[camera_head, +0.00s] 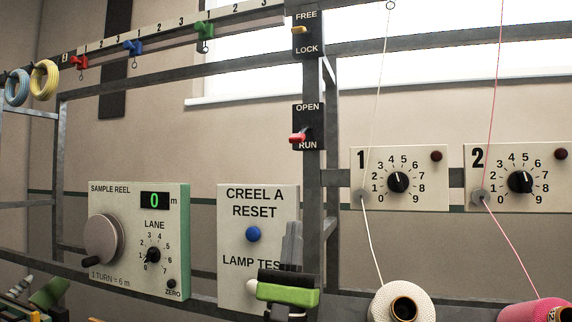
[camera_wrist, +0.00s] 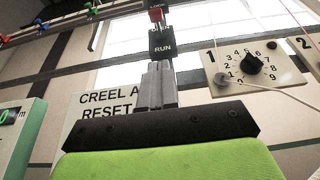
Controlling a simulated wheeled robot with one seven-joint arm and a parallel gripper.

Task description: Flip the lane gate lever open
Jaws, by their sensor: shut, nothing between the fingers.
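The gate lever is a red-tipped lever (camera_head: 298,138) on a small black plate (camera_head: 308,115) on the grey upright, marked OPEN at the top and RUN at the bottom. Its tip sits low on the plate, just above the word RUN. In the wrist view the red lever (camera_wrist: 156,14) is at the top edge, above the RUN label. My gripper (camera_head: 292,228) is below the plate, in front of the CREEL A RESET panel, its fingers pointing up and apart from the lever. In the wrist view the fingers (camera_wrist: 156,75) are together and empty.
A black FREE/LOCK plate with a yellow lever (camera_head: 299,30) is higher on the same upright. The reset panel has a blue button (camera_head: 253,234). The sample reel panel (camera_head: 135,200) is left. Dial panels (camera_head: 372,190) with threads and cones (camera_head: 385,300) are right.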

